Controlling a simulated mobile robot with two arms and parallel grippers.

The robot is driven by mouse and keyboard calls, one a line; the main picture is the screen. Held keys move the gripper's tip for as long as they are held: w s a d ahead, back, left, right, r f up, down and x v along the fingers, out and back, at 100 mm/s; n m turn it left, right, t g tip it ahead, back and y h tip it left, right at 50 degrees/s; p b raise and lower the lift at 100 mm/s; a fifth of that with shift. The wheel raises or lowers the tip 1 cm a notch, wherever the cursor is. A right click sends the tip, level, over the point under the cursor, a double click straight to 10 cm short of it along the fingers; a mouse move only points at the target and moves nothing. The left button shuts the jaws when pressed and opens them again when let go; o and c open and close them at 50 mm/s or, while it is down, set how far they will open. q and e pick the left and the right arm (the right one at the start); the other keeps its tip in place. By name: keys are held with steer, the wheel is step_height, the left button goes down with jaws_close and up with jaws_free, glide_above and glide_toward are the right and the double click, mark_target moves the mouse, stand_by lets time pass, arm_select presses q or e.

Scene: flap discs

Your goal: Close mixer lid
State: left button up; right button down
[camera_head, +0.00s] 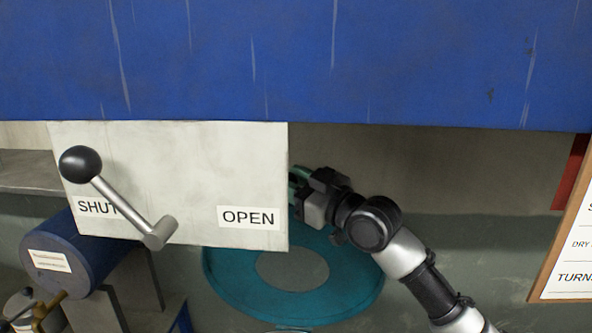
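A large scratched blue panel (300,60) spans the top; I cannot tell whether it is the mixer's lid or its body. Below it, a pale plate (200,180) carries SHUT and OPEN labels. A metal lever (128,208) with a black ball knob (80,164) is mounted on the plate; its knob end points up and left, above SHUT. My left gripper is out of view.
A teal ring-shaped disc (350,295) lies below the plate. A framed sign (570,240) is at the right edge. Grey space lies between my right arm and the sign.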

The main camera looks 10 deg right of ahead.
steer(key=s+a+f+n+y+b, duration=0.1)
steer(key=s+f+n+b, duration=0.1)
steer(key=s, duration=0.5)
steer(key=s+a+f+n+y+b, duration=0.1)
steer(key=s+a+f+n+b, duration=0.1)
steer(key=s, duration=0.6)
steer(key=shift+f+y+b, duration=0.3)
steer(key=shift+f+b, duration=0.3)
steer(key=shift+f, duration=0.25)
steer(key=shift+s, duration=0.1)
steer(key=c, duration=0.8)
jaws_free()
steer(key=shift+n, duration=0.3)
steer(key=shift+b+v, duration=0.8)
steer(key=shift+v, duration=4.6)
steer(key=shift+a+f, duration=0.1)
